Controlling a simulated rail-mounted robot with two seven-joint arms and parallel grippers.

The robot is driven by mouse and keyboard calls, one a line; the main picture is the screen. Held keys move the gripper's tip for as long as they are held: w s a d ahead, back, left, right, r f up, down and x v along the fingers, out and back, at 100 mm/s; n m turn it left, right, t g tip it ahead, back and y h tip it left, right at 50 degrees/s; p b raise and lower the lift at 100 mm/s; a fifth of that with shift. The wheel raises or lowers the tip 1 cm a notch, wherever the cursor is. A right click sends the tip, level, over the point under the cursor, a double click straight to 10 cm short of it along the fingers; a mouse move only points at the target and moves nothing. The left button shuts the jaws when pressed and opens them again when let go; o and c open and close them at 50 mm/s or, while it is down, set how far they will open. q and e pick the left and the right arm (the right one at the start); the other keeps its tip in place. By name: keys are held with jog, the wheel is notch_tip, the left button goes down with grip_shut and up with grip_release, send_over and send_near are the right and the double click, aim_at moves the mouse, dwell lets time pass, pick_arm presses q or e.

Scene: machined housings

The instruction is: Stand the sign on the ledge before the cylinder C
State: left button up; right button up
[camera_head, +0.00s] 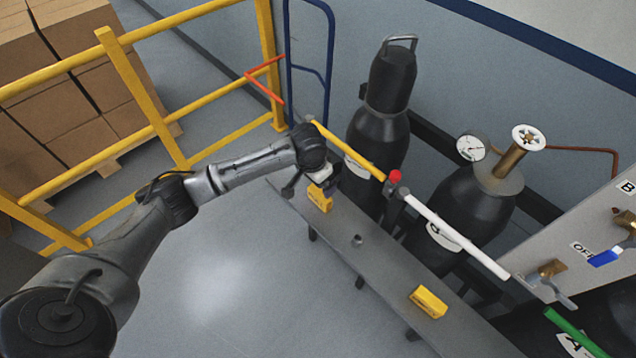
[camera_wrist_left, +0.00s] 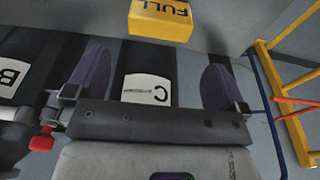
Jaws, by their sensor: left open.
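A yellow block-shaped sign (camera_head: 320,199) is at the left end of the grey ledge (camera_head: 345,225), in front of cylinder C (camera_head: 385,135). In the left wrist view the sign (camera_wrist_left: 160,18) reads FULL and lies beyond my fingertips, not between them. Cylinder C is black; its white label (camera_wrist_left: 148,90) shows between my fingers. My left gripper (camera_head: 322,183) is open and empty, just above and behind the sign in the head view. I cannot tell whether it touches the sign. My right gripper is not in view.
A second yellow sign (camera_head: 428,302) is farther right on the ledge. Cylinder B (camera_head: 470,205) carries a gauge and valve. A yellow-and-white rail (camera_head: 455,235) with a red knob runs before the cylinders. Yellow railings (camera_head: 140,90) and boxes stand at left. The floor before the ledge is clear.

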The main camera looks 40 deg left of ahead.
pick_arm(q)
jog(key=shift+r, duration=0.55)
jog(key=s+d+f, duration=0.2)
jog(key=s+d+f+m, duration=0.1)
jog(key=s+d, duration=0.1)
jog(key=d, duration=0.1)
jog(key=s+d+f+m, duration=0.1)
jog(key=s+d+f, duration=0.1)
jog(key=d, duration=0.1)
jog(key=shift+s+f+h, duration=0.2)
jog(key=shift+f+h, duration=0.15)
jog(key=shift+h, duration=0.05)
jog(key=s+d+f+t, duration=0.1)
jog(key=s+d+f, duration=0.1)
jog(key=s+d, duration=0.35)
jog(key=s+d+f, duration=0.1)
jog(key=s+d, duration=0.1)
jog(key=s, duration=0.7)
jog(key=s+a+r+n, duration=0.1)
jog(key=s+a+r, duration=0.1)
jog(key=s, duration=0.8)
jog(key=shift+s+a+t+y, duration=0.4)
jog(key=shift+r, duration=0.15)
notch_tip(320, 180, up, 32)
jog(key=p, duration=3.1)
jog(key=shift+f+p, duration=0.25)
jog(key=shift+p, duration=0.05)
